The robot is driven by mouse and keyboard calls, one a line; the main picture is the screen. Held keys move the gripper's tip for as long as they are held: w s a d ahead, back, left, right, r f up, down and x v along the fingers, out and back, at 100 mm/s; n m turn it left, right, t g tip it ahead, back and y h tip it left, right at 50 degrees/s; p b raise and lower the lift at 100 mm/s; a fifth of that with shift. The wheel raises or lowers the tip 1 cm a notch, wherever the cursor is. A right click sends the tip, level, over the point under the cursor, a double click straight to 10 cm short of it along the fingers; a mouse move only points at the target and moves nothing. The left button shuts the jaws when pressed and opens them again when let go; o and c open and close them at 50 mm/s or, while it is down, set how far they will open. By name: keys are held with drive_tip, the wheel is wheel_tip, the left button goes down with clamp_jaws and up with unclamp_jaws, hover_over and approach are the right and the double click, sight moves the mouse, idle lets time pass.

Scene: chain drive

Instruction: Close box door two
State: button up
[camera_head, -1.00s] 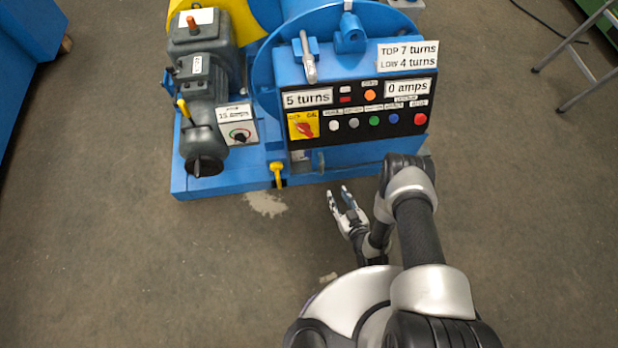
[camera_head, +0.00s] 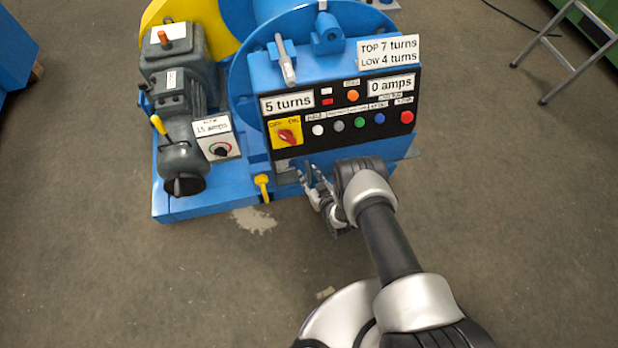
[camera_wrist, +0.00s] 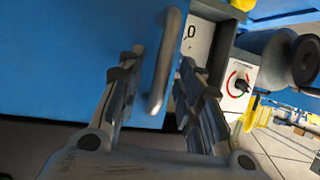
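The blue box door (camera_head: 345,152) lies below the black control panel, and its right end reaches past the panel. In the wrist view the door (camera_wrist: 70,50) fills the left side and carries a grey bar handle (camera_wrist: 166,60). Beside its edge is an opening with a white label (camera_wrist: 197,42) marked 0, so the door is at least partly open. My gripper (camera_head: 306,168) is at the lower left of the panel. In the wrist view its fingers (camera_wrist: 158,75) are spread on either side of the handle. I cannot see contact with the handle.
The black control panel (camera_head: 340,110) with buttons and a red switch is just above my gripper. A yellow hook-like part (camera_head: 262,188) and a grey motor (camera_head: 180,95) stand to the left. The floor in front is clear. A metal step stand (camera_head: 575,55) is at upper right.

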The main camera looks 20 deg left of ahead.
drive_tip(key=shift+w+a, duration=0.2)
drive_tip(key=shift+w, duration=0.05)
drive_tip(key=shift+c, duration=0.4)
drive_tip(key=shift+f, duration=0.1)
clamp_jaws()
